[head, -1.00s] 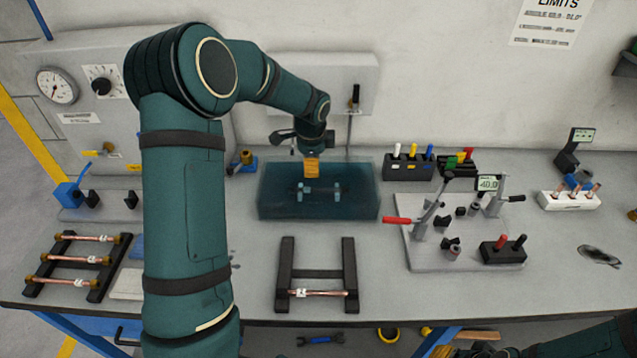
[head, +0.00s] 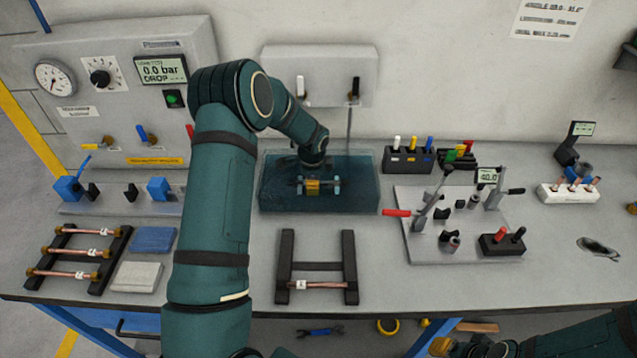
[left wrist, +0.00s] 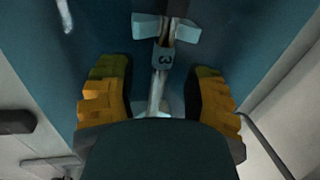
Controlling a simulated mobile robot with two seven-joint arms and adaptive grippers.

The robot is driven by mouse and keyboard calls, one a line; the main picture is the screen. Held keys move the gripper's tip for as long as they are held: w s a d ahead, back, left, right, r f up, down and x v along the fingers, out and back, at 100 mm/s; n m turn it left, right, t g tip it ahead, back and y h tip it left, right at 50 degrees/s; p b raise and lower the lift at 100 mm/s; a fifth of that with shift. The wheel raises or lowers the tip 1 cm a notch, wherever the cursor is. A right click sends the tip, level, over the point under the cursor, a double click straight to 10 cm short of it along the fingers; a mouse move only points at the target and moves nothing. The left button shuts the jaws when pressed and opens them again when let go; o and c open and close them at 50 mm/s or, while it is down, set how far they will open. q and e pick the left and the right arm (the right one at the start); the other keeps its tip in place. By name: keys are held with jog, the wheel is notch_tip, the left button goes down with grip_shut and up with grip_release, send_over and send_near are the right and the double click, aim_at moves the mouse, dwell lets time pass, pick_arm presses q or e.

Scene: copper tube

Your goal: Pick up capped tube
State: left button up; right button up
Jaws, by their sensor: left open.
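A tube with a tag marked 3 (left wrist: 164,58) lies on pale blue supports (left wrist: 150,26) in the water tank (head: 352,197). My left gripper (head: 313,187) is down in the tank over the middle of this tube. In the left wrist view its yellow fingers (left wrist: 157,96) are open, one on each side of the tube and apart from it. The tube's ends are hard to make out, and my palm hides its near end. My right gripper (head: 442,346) shows only partly at the bottom edge, and its jaws are unclear.
A black rack (head: 349,265) with one copper tube (head: 320,285) stands in front of the tank. A left rack (head: 108,272) holds several tubes with brass ends. A fixture with a red lever (head: 397,212) stands to the right of the tank.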

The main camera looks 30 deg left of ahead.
pick_arm(q)
jog(key=shift+f, duration=0.3)
jog(key=shift+c, duration=0.4)
grip_shut()
jog(key=shift+r, duration=0.15)
jog(key=v, duration=0.3)
jog(key=w+v, duration=0.1)
jog(key=v, duration=0.2)
jog(key=a+v, duration=0.1)
jog(key=v, duration=0.2)
jog(key=shift+w+r, duration=0.3)
jog(key=shift+r, duration=0.05)
jog(key=shift+s+r, duration=0.1)
